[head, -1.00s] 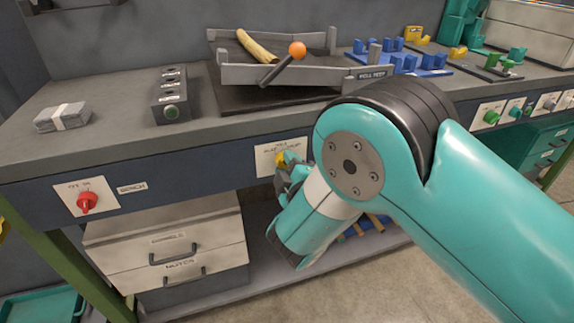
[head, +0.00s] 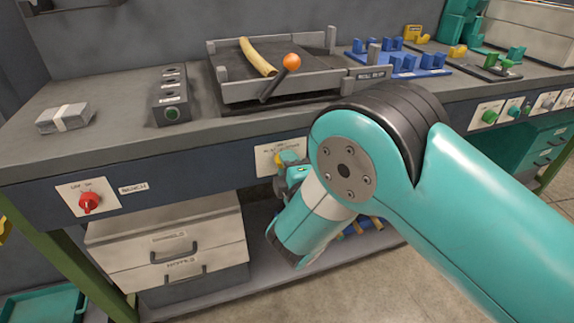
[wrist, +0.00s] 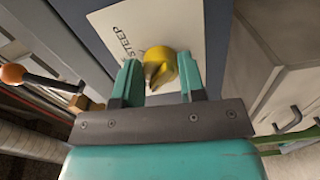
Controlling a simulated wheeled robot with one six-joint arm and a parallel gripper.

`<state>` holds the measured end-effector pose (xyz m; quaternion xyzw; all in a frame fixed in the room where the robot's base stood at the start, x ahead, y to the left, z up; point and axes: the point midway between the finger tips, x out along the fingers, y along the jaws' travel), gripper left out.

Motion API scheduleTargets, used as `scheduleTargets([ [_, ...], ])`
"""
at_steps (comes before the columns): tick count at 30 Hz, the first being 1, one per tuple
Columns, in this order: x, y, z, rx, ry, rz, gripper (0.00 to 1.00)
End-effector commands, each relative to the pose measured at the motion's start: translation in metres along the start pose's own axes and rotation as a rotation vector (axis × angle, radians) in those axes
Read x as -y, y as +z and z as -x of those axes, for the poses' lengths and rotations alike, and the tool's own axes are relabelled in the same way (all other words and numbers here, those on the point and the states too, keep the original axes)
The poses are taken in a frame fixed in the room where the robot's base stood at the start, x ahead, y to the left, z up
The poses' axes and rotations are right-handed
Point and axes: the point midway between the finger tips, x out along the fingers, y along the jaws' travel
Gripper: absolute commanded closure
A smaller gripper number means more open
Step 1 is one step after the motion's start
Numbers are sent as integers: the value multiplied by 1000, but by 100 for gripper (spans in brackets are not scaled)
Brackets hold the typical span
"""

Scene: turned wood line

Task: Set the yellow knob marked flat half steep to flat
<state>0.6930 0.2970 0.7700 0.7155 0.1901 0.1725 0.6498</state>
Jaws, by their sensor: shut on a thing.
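The yellow knob (wrist: 160,66) sits on a white plate (wrist: 122,32) on the bench front. The word STEEP shows beside it; the other marks are hidden or unreadable, and I cannot tell which mark it points to. My gripper (wrist: 159,80) is shut on the knob, with one teal finger on each side. In the head view the yellow knob (head: 279,160) shows only in part behind my gripper (head: 291,170), against its plate (head: 262,161).
A grey railed tray (head: 300,87) on the bench above holds a yellow curved piece (head: 258,57). An orange-tipped lever (head: 291,62) stands at its front. A red knob (head: 89,202) is to the left, above drawers (head: 172,240).

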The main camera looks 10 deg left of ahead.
Motion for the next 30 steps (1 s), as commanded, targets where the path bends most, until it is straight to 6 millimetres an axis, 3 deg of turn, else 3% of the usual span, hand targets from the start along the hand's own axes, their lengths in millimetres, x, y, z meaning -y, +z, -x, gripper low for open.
scheduleTargets([
  [4, 0, -2, 0, -6, 2, 0, 86],
  [5, 0, -2, 0, -6, 2, 0, 58],
  [8, 0, -2, 0, -5, 2, 0, 37],
  [20, 3, 0, 7, 0, -2, 1, 37],
  [30, 10, 0, 59, -5, -2, 2, 37],
])
